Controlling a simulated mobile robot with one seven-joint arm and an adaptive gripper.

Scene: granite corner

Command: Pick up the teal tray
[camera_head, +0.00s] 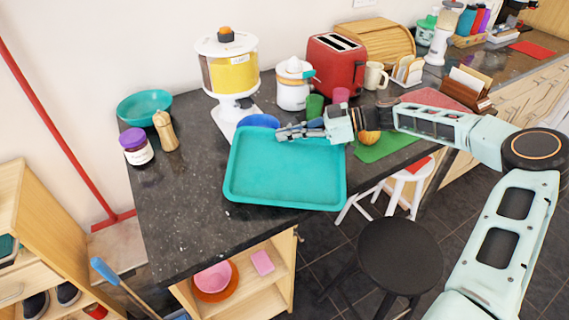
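The teal tray (285,172) lies flat on the dark granite counter near its front corner. Its front right part appears to reach past the counter edge. My gripper (281,133) comes in from the right and is just over the tray's far rim, near the middle of that side. The fingers point left. I cannot tell whether they touch the rim or hover above it, nor whether they are open or shut.
Behind the tray stand a blue bowl (258,121), a yellow dispenser (231,75) and a red toaster (337,66). A jar (137,147) and pepper mill (165,131) are left. A black stool (400,254) stands in front. Bare counter lies left of the tray.

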